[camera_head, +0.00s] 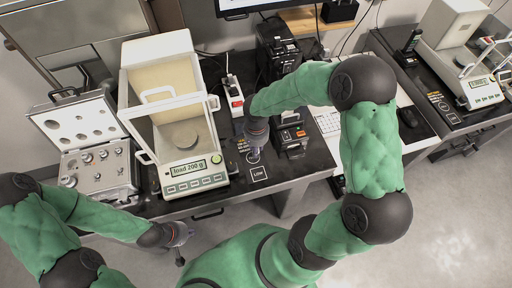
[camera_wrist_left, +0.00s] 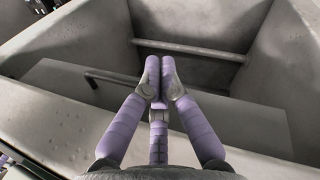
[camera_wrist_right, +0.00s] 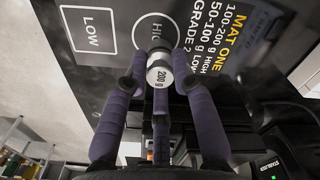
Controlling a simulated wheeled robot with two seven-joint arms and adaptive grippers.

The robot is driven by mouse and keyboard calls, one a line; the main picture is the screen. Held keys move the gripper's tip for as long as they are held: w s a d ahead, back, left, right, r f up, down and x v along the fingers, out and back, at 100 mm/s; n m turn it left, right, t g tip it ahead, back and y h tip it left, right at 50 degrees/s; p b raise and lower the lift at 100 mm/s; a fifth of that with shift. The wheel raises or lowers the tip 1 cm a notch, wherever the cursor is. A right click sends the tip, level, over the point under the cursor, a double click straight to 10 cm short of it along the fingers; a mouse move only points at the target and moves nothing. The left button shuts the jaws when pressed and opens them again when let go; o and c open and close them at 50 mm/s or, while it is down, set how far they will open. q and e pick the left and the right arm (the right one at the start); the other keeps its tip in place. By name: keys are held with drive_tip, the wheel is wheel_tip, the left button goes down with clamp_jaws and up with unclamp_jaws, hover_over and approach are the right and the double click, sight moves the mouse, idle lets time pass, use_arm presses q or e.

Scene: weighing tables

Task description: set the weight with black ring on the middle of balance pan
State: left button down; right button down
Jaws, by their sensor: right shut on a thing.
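My right gripper (camera_wrist_right: 158,82) is shut on a silver weight marked 200 g (camera_wrist_right: 159,72), with a dark band around it. It is over the HIGH circle of the black mat; I cannot tell whether the weight touches the mat. In the head view my right gripper (camera_head: 255,146) points down to the right of the balance (camera_head: 195,178). The round grey balance pan (camera_head: 184,139) is bare inside the glass-sided shield, and the display reads "load 200 g". My left gripper (camera_head: 179,247) is low in front of the table; its fingertips meet, empty, in the left wrist view (camera_wrist_left: 160,82).
An open weight case (camera_head: 98,168) with several weights stands left of the balance. The black mat (camera_head: 262,160) has LOW and HIGH marks. Behind it are a power strip (camera_head: 234,95) and black devices (camera_head: 290,133). A second balance (camera_head: 462,70) stands far right.

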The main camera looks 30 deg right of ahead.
drive_tip(key=c, duration=1)
unclamp_jaws()
drive_tip(key=shift+f, duration=0.1)
drive_tip(key=shift+r, duration=0.2)
wheel_tip(320, 180, up, 12)
drive_tip(key=p, duration=0.3)
drive_tip(key=shift+f, duration=0.1)
